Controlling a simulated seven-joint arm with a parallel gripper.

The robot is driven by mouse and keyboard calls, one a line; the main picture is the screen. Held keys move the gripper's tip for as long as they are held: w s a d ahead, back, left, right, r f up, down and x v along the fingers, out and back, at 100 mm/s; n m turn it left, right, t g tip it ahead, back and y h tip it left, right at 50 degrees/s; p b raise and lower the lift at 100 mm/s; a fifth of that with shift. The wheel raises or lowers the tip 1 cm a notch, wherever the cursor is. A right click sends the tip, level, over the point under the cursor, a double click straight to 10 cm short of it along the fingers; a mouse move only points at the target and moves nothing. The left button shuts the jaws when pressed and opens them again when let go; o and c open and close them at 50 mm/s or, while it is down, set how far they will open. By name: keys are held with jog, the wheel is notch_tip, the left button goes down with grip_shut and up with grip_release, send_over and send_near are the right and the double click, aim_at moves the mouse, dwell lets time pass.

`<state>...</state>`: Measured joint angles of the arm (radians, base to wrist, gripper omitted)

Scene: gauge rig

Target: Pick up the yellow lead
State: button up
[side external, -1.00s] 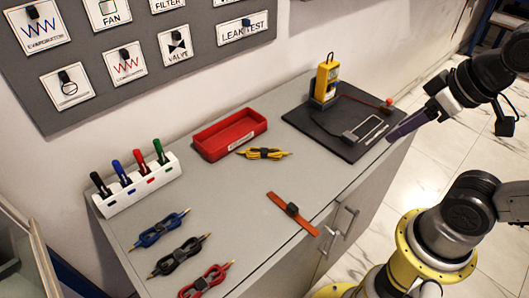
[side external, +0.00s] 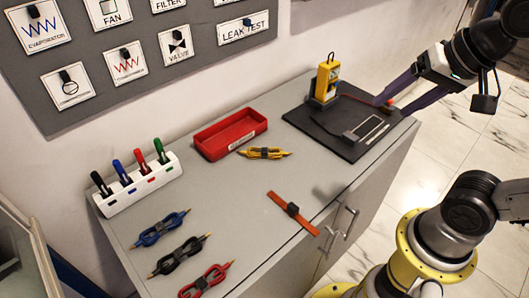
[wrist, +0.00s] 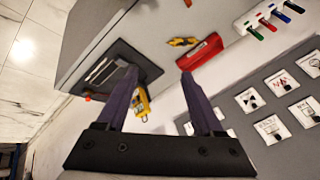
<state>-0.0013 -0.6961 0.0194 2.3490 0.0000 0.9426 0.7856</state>
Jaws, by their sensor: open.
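The yellow lead (side external: 264,153), a coiled bundle with a dark band round its middle, lies on the grey cabinet top just in front of the red tray (side external: 228,137). It also shows in the wrist view (wrist: 182,42), small and beyond the fingertips, beside the red tray (wrist: 200,52). My gripper (side external: 385,103) has long purple fingers. It is open and empty, above the right end of the cabinet near the black mat, well to the right of the yellow lead. In the wrist view my gripper (wrist: 158,72) shows its two fingers wide apart.
A yellow meter (side external: 326,80) stands on the black mat (side external: 350,147), close to my fingers. Blue (side external: 160,228), black (side external: 180,256) and red (side external: 206,281) leads lie front left. An orange strap (side external: 292,212) and a marker rack (side external: 140,186) also occupy the top.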

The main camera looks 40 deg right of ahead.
jog(key=w+r+m+g, duration=0.1)
jog(key=w+r+m, duration=0.2)
jog(key=w+m, duration=0.65)
jog(key=m+g, duration=0.5)
jog(key=m, duration=0.4)
send_over(264, 149)
jog(key=shift+n, duration=0.25)
notch_tip(264, 149, down, 26)
jog(key=shift+s+d+f, duration=0.1)
jog(key=shift+f, duration=3.35)
grip_shut()
